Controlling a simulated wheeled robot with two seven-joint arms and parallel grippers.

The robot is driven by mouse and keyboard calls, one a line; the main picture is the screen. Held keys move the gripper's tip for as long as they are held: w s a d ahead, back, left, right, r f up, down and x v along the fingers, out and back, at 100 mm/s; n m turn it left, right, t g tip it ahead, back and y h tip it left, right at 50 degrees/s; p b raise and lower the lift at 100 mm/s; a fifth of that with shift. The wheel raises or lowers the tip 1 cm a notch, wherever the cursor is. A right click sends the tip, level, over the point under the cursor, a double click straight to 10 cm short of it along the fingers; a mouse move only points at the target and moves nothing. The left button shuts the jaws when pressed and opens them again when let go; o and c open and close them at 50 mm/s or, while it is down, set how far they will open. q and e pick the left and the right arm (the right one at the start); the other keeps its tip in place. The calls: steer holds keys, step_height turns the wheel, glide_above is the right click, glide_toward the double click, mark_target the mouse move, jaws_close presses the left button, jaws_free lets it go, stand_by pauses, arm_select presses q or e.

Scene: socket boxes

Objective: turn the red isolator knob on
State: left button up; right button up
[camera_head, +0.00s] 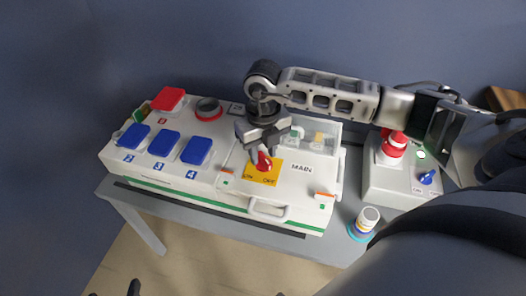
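The red isolator knob (264,164) sits on a yellow plate (262,177) marked ON at the left and OFF at the right, beside the word MAIN on the white socket box (225,184). My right gripper (262,153) points down over the knob, its fingertips right at it. The fingers partly hide the knob, so its exact angle and whether they grip it are unclear. Small dark tips (133,287) at the bottom left edge may belong to my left gripper, but too little shows to tell.
Blue socket covers (164,145), a red cover (168,99) and a dark round socket (209,109) are on the box's left. A white handle (268,210) is in front of the knob. A grey box (398,182) with a red button (394,142) and a small jar (367,219) stand right.

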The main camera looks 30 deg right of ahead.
steer(key=shift+f, duration=0.2)
jaws_close()
